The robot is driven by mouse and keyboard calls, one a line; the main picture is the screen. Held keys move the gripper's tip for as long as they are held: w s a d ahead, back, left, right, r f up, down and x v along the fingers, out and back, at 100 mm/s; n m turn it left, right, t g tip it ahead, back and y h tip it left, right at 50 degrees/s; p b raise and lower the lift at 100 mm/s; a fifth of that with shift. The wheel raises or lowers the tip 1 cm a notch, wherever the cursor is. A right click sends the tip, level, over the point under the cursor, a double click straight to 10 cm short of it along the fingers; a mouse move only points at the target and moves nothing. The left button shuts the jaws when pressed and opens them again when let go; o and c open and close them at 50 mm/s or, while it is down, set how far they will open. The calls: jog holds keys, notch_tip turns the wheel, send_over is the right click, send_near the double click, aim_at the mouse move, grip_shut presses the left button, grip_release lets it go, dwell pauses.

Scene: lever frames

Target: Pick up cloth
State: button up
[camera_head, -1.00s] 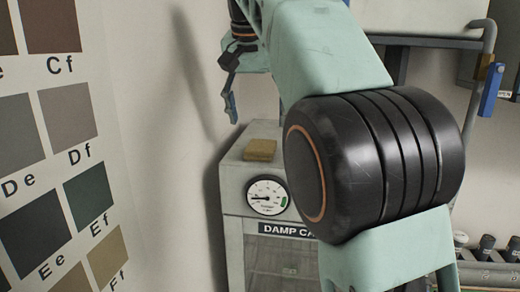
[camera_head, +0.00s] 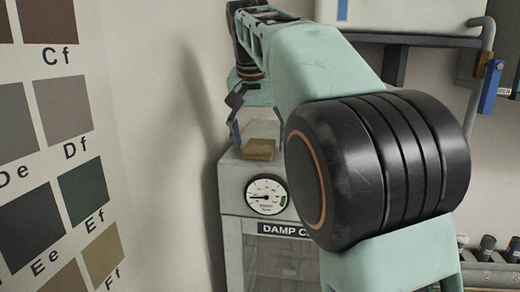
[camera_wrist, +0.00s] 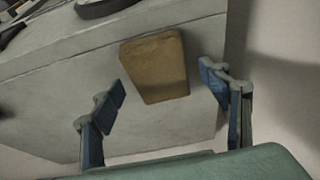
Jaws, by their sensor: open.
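A folded mustard-brown cloth (camera_head: 260,149) lies on top of the grey damp cabinet (camera_head: 236,176), near its back. In the wrist view the cloth (camera_wrist: 155,66) is a flat block near the upper middle. My gripper (camera_wrist: 165,92) is open and empty, with one blue finger to the left of the cloth and one to the right, both apart from it. In the head view my gripper (camera_head: 240,122) hangs above the back left of the cabinet top; part of it is hidden behind my arm.
A round dial (camera_head: 266,195) sits on the cabinet front above a label. A wall chart of colour patches (camera_head: 60,150) stands at the left. A shelf rail (camera_head: 487,60) is at the right, with dark-capped handles (camera_head: 487,246) below it. Bare cabinet top surrounds the cloth.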

jog(key=shift+f, duration=0.25)
dwell(0.4)
jog(key=c, duration=1.3)
